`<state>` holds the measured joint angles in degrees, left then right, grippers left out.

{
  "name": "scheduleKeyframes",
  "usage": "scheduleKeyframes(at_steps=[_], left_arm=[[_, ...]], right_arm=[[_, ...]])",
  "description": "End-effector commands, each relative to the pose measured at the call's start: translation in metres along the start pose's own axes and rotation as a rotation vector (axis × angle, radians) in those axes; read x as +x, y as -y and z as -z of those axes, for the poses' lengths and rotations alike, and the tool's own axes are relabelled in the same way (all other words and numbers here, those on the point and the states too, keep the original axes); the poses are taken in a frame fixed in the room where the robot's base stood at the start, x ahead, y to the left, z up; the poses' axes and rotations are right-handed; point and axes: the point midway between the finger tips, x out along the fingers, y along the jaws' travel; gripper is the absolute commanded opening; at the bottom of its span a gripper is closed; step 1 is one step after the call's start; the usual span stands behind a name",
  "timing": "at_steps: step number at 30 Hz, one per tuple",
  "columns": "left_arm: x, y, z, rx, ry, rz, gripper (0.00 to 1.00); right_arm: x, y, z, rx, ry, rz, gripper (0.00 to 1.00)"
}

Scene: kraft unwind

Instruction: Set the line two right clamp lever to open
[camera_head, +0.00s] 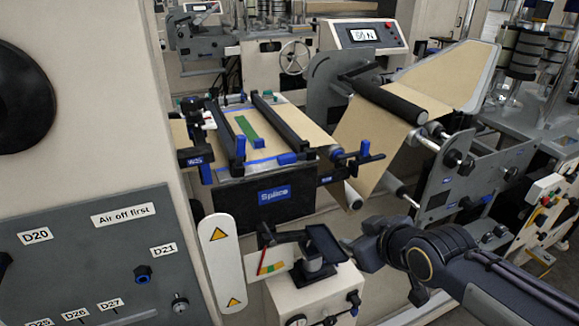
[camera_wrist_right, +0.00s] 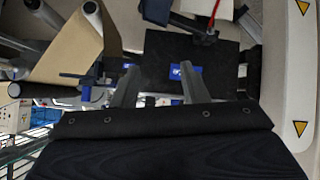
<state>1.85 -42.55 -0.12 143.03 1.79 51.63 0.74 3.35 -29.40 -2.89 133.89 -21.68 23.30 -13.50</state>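The splice table (camera_head: 262,197), with a black front panel and blue "Splice" label, stands mid-view in the head view. Two dark clamp bars (camera_head: 290,124) cross its brown web. Blue lever handles show at its front: one by the left bar (camera_head: 240,147) and a T-shaped one (camera_head: 365,152) at the right side. I cannot tell which belongs to line two's right clamp, nor its setting. My right gripper (camera_head: 356,247) is below and in front of the table's right side, touching no lever. In the right wrist view its fingers (camera_wrist_right: 158,88) are apart and empty, with the "Splice" panel (camera_wrist_right: 215,55) beyond.
A small pedestal (camera_head: 312,290) with a dark screen-like plate and a colour chart stands left of my right gripper. A grey panel (camera_head: 100,255) with labels D20 and D21 is at the left. Web rollers (camera_head: 390,103) and a grey side plate (camera_head: 450,180) are at the right.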

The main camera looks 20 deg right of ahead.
Motion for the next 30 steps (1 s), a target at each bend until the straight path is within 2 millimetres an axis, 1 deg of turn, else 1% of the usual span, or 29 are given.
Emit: scheduleKeyframes(at_steps=[1,2,3,5,6,8,9,12,15,17,20,30], left_arm=[[0.014,0.006,-0.007,0.0,0.0,0.0,0.87],[0.018,0.008,-0.009,0.0,0.0,0.0,0.87],[0.023,0.01,-0.012,0.0,0.0,0.0,0.87],[0.029,0.013,-0.015,0.0,0.0,0.0,0.87],[0.033,0.015,-0.017,0.0,0.0,0.0,0.87],[0.038,0.017,-0.019,0.0,0.0,0.0,0.87],[0.041,0.019,-0.021,0.0,0.0,0.0,0.87],[0.045,0.021,-0.023,0.0,0.0,0.0,0.87],[0.046,0.021,-0.023,0.0,0.0,0.0,0.87],[0.046,0.021,-0.023,0.0,0.0,0.0,0.87],[0.045,0.021,-0.023,0.0,0.0,0.0,0.87],[0.043,0.019,-0.021,0.0,0.0,0.0,0.87]], right_arm=[[0.026,-0.021,0.019,-0.171,-0.091,-0.072,0.4],[0.035,-0.032,0.036,-0.285,-0.152,-0.115,0.4],[0.046,-0.042,0.058,-0.436,-0.233,-0.164,0.4],[0.06,-0.048,0.087,-0.656,-0.35,-0.222,0.4],[0.069,-0.047,0.103,-0.795,-0.422,-0.25,0.4],[0.079,-0.041,0.122,-0.981,-0.524,-0.278,0.4],[0.085,-0.034,0.13,-1.087,-0.585,-0.288,0.4],[0.095,-0.018,0.141,-1.283,-0.707,-0.296,0.4],[0.099,-0.006,0.145,-1.386,-0.78,-0.294,0.4],[0.101,-0.003,0.148,-1.414,-0.799,-0.292,0.4],[0.106,0.001,0.154,-1.422,-0.808,-0.291,0.4],[0.143,0.015,0.189,-1.417,-0.805,-0.291,0.4]])
